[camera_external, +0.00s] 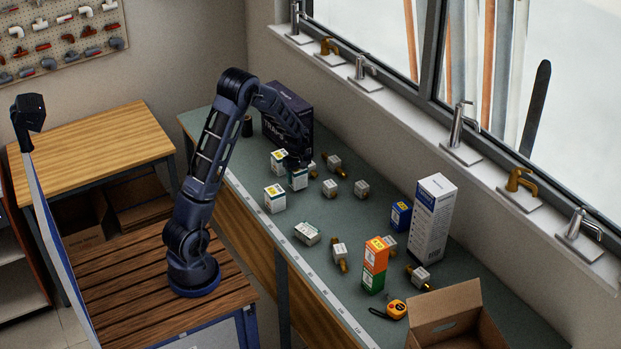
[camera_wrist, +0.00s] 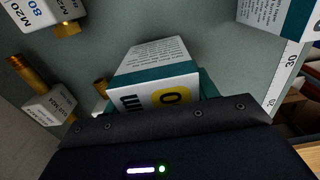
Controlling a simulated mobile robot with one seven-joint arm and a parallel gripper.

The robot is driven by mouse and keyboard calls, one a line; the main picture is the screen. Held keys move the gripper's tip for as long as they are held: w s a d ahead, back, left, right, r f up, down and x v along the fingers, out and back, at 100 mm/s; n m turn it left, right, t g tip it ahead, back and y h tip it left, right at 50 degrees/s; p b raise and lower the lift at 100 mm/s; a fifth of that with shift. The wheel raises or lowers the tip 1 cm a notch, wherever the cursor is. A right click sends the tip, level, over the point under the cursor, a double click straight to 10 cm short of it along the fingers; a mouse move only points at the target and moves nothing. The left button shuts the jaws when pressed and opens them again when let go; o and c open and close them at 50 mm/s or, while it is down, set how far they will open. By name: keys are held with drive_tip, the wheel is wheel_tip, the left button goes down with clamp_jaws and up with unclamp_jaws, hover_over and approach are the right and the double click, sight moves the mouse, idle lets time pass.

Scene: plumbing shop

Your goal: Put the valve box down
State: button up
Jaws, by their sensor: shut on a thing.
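My gripper (camera_external: 297,163) is over the far part of the grey-green bench and shut on a small white and teal valve box (camera_external: 298,181). In the wrist view the held valve box (camera_wrist: 158,60) shows printed text and a yellow spot on its white faces. My gripper's dark body covers its near end, and the fingers are hidden. The box looks upright and close to the bench top; I cannot tell if it touches.
Several brass valves with white tags (camera_external: 361,188) lie to the right. A large dark box (camera_external: 287,115) stands behind my gripper. Orange and green boxes (camera_external: 375,265), a tall white box (camera_external: 432,217), a yellow tape measure (camera_external: 396,309) and a cardboard box (camera_external: 445,310) are farther right.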

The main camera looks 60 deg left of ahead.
drive_tip(key=shift+f, duration=0.7)
drive_tip(key=shift+f, duration=0.15)
drive_tip(key=o, duration=1.2)
